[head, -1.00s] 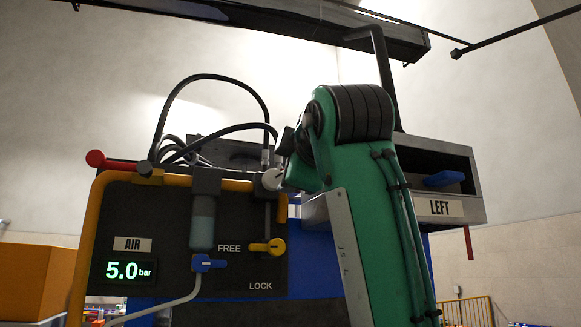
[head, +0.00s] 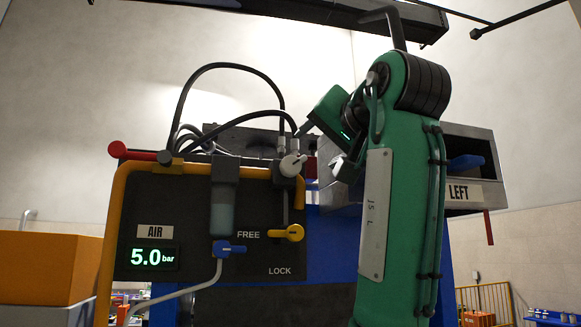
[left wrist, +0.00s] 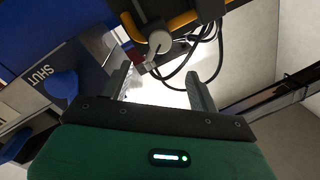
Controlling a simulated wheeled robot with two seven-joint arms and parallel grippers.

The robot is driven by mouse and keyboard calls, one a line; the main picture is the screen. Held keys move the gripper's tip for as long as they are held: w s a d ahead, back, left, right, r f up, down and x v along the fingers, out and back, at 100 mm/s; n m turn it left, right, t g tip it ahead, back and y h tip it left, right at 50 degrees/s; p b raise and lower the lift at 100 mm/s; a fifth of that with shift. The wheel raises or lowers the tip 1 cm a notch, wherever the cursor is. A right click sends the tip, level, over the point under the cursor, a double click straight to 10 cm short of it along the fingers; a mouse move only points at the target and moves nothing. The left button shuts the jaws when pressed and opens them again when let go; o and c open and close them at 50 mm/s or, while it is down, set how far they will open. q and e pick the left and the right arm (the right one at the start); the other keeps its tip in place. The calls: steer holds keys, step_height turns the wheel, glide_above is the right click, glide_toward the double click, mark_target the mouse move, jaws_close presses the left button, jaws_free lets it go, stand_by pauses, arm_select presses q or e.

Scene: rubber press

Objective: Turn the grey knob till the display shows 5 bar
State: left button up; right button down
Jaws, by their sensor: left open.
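The grey knob (head: 292,165) sits at the top right of the dark panel, on the yellow pipe. The display (head: 154,258) reads 5.0 bar. My left gripper (head: 319,147) is open and empty, just right of the knob and apart from it. In the left wrist view the knob (left wrist: 160,42) shows beyond the gap between the open fingers (left wrist: 158,82), with nothing between them. My right gripper is not in view.
A yellow lever (head: 287,233) marked FREE and LOCK and a blue valve (head: 229,248) sit below the knob. Black hoses (head: 232,67) arch above the panel.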

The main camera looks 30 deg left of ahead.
mark_target(292, 166)
arm_select(q)
steer(key=w+a+m+p, duration=0.1)
steer(key=w+a+p, duration=0.1)
steer(key=a, duration=0.1)
steer(key=w+a+m+p, duration=0.1)
steer(key=w+a+p, duration=0.1)
steer(key=a, duration=0.2)
steer(key=w+a+p, duration=0.2)
steer(key=w+a, duration=0.1)
steer(key=shift+a+m+g+p, duration=0.2)
steer(key=shift+m+g+p, duration=0.1)
steer(key=shift+m+p, duration=0.1)
steer(key=shift+w+a+p, duration=0.3)
steer(key=shift+w+a, duration=0.05)
steer(key=shift+a, duration=0.25)
steer(key=shift+a+f, duration=0.1)
